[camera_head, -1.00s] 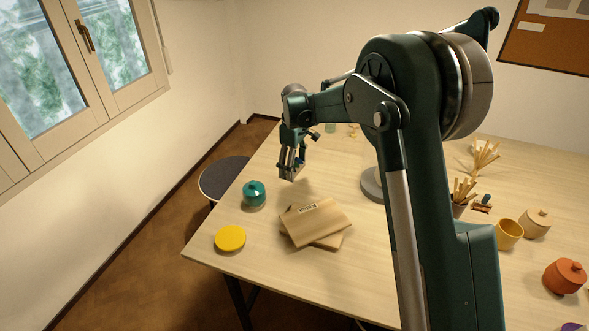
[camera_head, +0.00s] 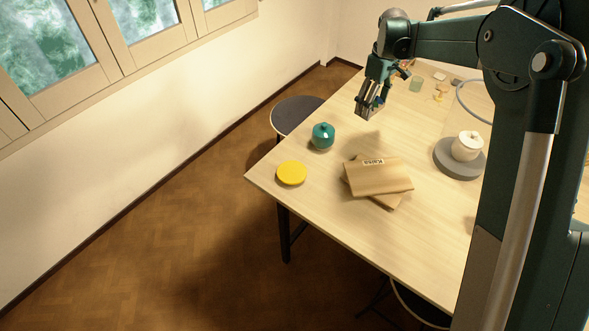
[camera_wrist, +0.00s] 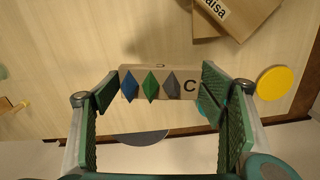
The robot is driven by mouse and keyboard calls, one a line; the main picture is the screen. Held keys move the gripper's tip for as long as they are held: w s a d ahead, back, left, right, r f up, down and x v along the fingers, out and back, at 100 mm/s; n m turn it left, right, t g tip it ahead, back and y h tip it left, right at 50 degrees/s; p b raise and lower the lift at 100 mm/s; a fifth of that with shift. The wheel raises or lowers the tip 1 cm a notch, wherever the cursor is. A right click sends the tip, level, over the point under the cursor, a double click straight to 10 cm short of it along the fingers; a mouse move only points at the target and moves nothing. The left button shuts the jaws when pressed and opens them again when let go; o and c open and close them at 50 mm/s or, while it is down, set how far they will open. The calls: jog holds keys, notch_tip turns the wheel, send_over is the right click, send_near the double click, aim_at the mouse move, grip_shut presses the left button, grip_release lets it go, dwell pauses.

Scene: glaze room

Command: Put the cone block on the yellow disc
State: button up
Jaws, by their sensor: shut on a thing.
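The cone block (camera_wrist: 160,84) is a small tan block with blue, green and grey pointed shapes and a letter C on its face. My gripper (camera_head: 371,104) is shut on it, with one finger at each end in the wrist view. It holds the block above the table, behind and to the right of the teal jar in the head view. The yellow disc (camera_head: 292,173) lies flat near the table's front left corner with nothing on it. It also shows at the right of the wrist view (camera_wrist: 275,83).
A lidded teal jar (camera_head: 323,136) stands just behind the disc. Stacked wooden boards (camera_head: 380,176) lie to the disc's right. A white pot (camera_head: 467,147) sits on a grey round base (camera_head: 460,165). A dark stool (camera_head: 297,114) stands beyond the table's left edge.

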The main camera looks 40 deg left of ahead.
notch_tip(320, 180, up, 2)
jog(key=shift+r, duration=0.2)
jog(key=s+a+p, duration=0.3)
jog(key=s+a, duration=0.3)
jog(key=s, duration=0.4)
jog(key=n+p, duration=0.2)
jog(key=p, duration=0.2)
send_over(293, 172)
jog(key=shift+s+f, duration=0.1)
jog(key=shift+f, duration=2.5)
jog(key=shift+f, duration=0.15)
jog(key=shift+f+p, duration=0.3)
jog(key=shift+f, duration=2.5)
jog(key=shift+f+p, duration=0.3)
jog(key=shift+f, duration=1.8)
